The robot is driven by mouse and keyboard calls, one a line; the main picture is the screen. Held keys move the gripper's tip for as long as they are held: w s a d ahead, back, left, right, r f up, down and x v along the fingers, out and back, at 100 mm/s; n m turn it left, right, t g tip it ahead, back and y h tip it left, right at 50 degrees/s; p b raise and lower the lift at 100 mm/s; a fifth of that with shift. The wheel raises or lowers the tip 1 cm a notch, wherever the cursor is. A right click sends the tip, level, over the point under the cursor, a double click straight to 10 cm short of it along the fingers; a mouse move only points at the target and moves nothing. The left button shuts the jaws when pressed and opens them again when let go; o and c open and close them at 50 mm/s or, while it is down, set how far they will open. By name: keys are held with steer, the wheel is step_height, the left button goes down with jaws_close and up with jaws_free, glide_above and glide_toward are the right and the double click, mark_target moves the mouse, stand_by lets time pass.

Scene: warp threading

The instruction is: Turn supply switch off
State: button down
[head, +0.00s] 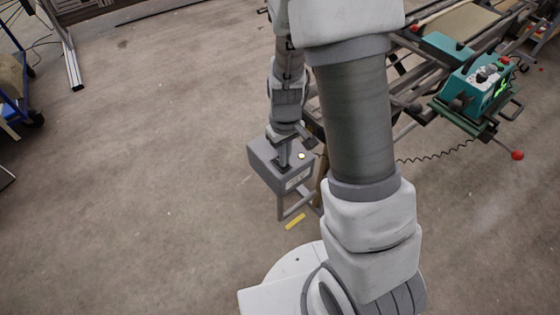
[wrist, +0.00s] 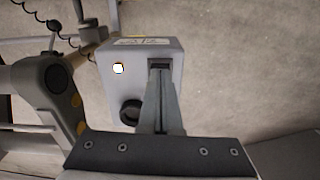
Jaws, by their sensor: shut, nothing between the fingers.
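The grey supply box (head: 266,158) stands on a stand left of my arm in the head view, and it fills the middle of the wrist view (wrist: 140,55). On its face are a lit pale lamp (wrist: 118,68) and a round black knob (wrist: 131,110), partly hidden by my finger mount. My gripper (wrist: 160,72) is shut and empty, its fingertips at the box face to the right of the lamp. A dark patch shows at the fingertips; I cannot tell whether it is the switch or whether they touch it. In the head view my gripper (head: 284,164) points down onto the box.
A frame machine with a teal unit (head: 478,88) stands at the upper right. A coiled black cable (head: 435,157) runs toward the box. A yellow strip (head: 295,222) lies on the floor below.

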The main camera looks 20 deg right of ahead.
steer(key=shift+f+b, duration=0.5)
steer(key=shift+f, duration=0.15)
steer(key=shift+r, duration=0.1)
steer(key=shift+r+p, duration=2.8)
steer(key=shift+r, duration=0.7)
